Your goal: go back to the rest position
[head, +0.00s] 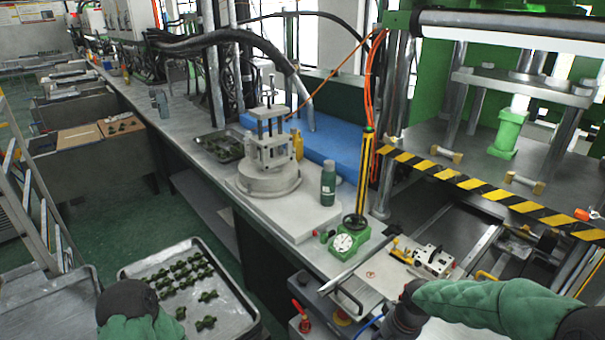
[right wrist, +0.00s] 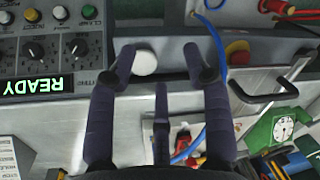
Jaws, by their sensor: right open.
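My right arm (head: 490,305) reaches in from the right in the head view, in a green sleeve. Its dark wrist end is at the bottom edge, above the front of the machine bench, and the fingers are hard to make out there. In the right wrist view my right gripper (right wrist: 163,64) is open and empty, its dark fingers spread. A white round button (right wrist: 145,62) on a grey panel shows between the fingertips; I cannot tell whether they touch the panel. Part of my left arm (head: 135,312) shows at the lower left; its gripper is out of the picture.
A control panel reading READY (right wrist: 40,84) and a red emergency button (right wrist: 237,52) are close to the right gripper. A dial gauge (head: 343,242) stands on the bench. A tray of green parts (head: 233,306) lies near my left arm. A striped bar (head: 480,188) crosses the press.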

